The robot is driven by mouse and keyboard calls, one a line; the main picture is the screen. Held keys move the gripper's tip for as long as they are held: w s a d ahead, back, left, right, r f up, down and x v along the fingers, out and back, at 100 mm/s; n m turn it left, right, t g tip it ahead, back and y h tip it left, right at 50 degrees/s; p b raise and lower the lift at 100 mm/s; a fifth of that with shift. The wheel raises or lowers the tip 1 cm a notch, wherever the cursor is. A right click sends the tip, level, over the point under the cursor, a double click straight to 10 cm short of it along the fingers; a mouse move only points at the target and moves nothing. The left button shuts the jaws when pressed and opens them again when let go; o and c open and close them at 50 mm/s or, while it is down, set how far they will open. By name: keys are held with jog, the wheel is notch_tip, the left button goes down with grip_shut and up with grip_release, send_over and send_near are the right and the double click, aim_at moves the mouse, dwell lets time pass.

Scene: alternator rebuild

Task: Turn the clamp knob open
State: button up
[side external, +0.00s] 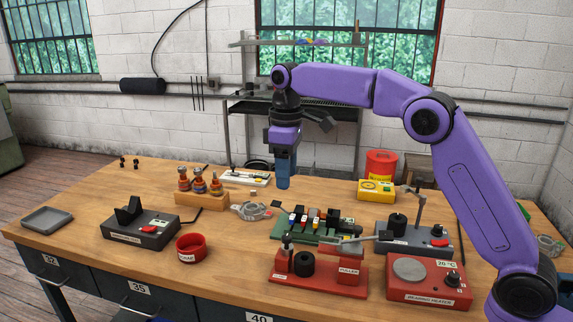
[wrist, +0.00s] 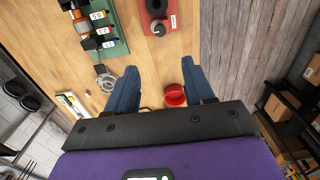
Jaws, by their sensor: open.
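My gripper (side external: 283,182) hangs fingers-down, high above the table behind the green rack, with nothing in it. In the wrist view its two blue fingers (wrist: 159,68) stand wide apart. No knob is marked as the clamp knob, so I cannot tell for certain which one it is. A black knob-like cylinder (side external: 304,264) stands on the red puller base (side external: 343,281), front centre. Another black cylinder (side external: 397,223) stands on a dark grey unit (side external: 385,241) to the right. A red fixture with a black round part (wrist: 157,26) shows at the wrist view's top. My gripper touches neither.
The green rack (side external: 275,233) with coloured parts lies mid-table. The bearing heater (side external: 428,284) and yellow meter (side external: 376,190) are right. Far left tabletop is mostly clear.

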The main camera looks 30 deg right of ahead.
jog(key=shift+r, duration=0.7)
jog(key=s+d+f+n, duration=0.1)
jog(key=s+f+n, duration=0.15)
jog(key=s, duration=1.65)
jog(key=s+d+f, duration=0.4)
jog(key=s+d, duration=0.2)
jog(key=s, duration=0.4)
jog(key=s+d+f, duration=0.5)
jog(key=s+d, duration=0.2)
jog(key=s, duration=0.4)
jog(key=shift+n, duration=0.45)
jog(key=shift+r, duration=0.1)
